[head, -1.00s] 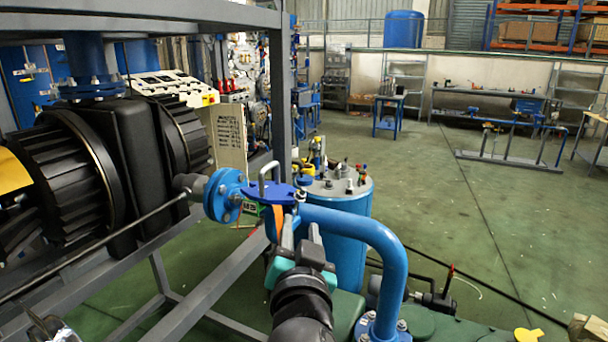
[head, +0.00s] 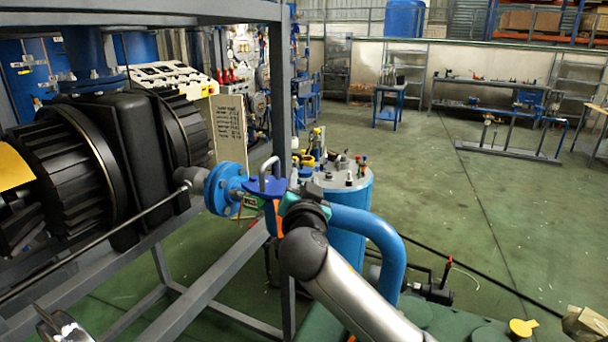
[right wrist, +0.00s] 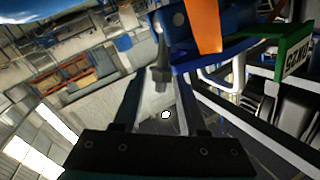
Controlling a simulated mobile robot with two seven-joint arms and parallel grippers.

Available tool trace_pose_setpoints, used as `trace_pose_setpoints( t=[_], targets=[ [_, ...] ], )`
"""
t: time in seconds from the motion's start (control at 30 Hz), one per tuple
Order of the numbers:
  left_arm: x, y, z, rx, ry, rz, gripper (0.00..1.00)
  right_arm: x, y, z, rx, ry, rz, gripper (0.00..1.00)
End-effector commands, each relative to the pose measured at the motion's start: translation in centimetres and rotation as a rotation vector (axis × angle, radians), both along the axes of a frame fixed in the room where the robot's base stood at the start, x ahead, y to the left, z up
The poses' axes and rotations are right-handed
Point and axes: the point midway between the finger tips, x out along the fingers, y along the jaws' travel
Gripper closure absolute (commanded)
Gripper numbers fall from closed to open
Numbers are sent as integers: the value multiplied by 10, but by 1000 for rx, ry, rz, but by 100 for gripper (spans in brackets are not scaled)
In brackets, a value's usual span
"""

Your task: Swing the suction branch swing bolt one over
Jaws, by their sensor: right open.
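In the right wrist view, a grey bolt (right wrist: 162,66) with a nut hangs below the blue fitting, beside an orange strap (right wrist: 205,25). I take it for the swing bolt. My right gripper (right wrist: 158,90) is open, its two fingers on either side of the bolt's lower end; I cannot tell whether they touch it. In the head view the blue lid (head: 263,187) with a metal loop handle sits on the suction branch, by a blue flange (head: 222,188). My right wrist covers the bolt and fingertips there.
A black ribbed pump (head: 130,165) stands in a grey frame (head: 283,90) at the left. A blue bent pipe (head: 385,240) curves down just right of my right wrist. A blue drum (head: 345,225) stands behind.

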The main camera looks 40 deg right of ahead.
Motion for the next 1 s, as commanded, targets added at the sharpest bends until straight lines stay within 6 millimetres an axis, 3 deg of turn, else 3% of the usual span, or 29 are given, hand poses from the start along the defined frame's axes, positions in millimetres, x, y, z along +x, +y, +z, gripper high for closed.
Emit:
trace_pose_setpoints(
  t=[0.2,0.57,0.9,1.0],
  targets=[
    [0,-2,3,-3,1,2,58,13,-9,0,-2,1,1,58],
    [-5,-1,2,-1,8,2,58,16,-10,0,0,0,1,60],
    [-7,1,2,2,12,0,58,15,-10,0,0,0,1,98],
    [-7,2,2,3,12,0,58,15,-10,0,0,0,1,100]
  ],
)
